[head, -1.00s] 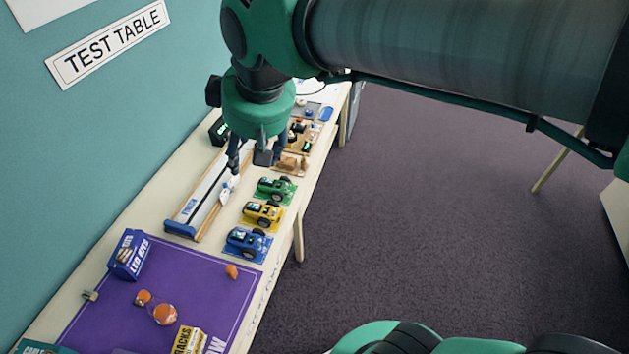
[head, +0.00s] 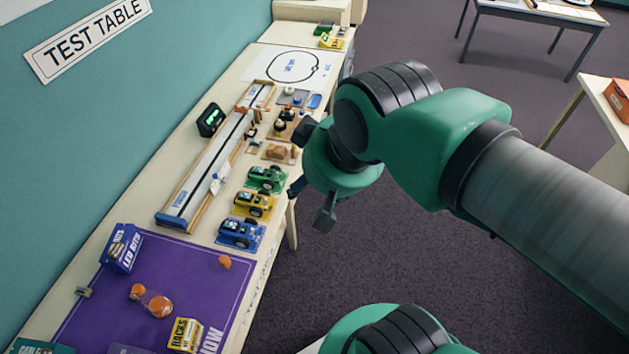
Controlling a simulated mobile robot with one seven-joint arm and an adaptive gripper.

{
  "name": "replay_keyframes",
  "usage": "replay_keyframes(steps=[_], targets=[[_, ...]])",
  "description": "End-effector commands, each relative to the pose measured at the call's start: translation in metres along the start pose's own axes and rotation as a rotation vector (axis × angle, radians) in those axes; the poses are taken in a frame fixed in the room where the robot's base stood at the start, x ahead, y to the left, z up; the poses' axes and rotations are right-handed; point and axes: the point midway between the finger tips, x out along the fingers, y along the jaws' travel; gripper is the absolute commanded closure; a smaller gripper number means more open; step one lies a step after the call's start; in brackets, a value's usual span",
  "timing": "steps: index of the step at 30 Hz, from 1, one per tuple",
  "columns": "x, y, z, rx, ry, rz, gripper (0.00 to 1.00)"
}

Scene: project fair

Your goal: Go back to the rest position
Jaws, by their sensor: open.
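My gripper (head: 310,207) is open, with nothing seen between its fingers. In the head view it hangs just right of the test table's (head: 171,231) right edge, over the carpet side. The green car (head: 265,179) on its mat is the closest thing to its left. The yellow car (head: 254,204) and blue car (head: 240,233) stand in a row below the green one. My wrist partly hides the things on the table behind it.
A long track (head: 208,167) with a small white piece (head: 219,178) lies along the table. A purple mat (head: 200,275) bears an LED kits box (head: 120,248), a yellow box (head: 185,336) and orange pieces. A black display (head: 211,119) stands near the wall.

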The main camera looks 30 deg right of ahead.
Motion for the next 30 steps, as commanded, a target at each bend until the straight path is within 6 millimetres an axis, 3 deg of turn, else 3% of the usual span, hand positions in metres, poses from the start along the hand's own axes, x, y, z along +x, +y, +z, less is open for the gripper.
replay_keyframes(steps=[8,21,30], targets=[[0.007,0.0,0.004,-0.001,0.0,0.0,0.47],[0.048,0.0,0.025,-0.002,0.0,0.0,0.47],[0.048,0.0,0.025,-0.002,0.0,0.0,0.47]])
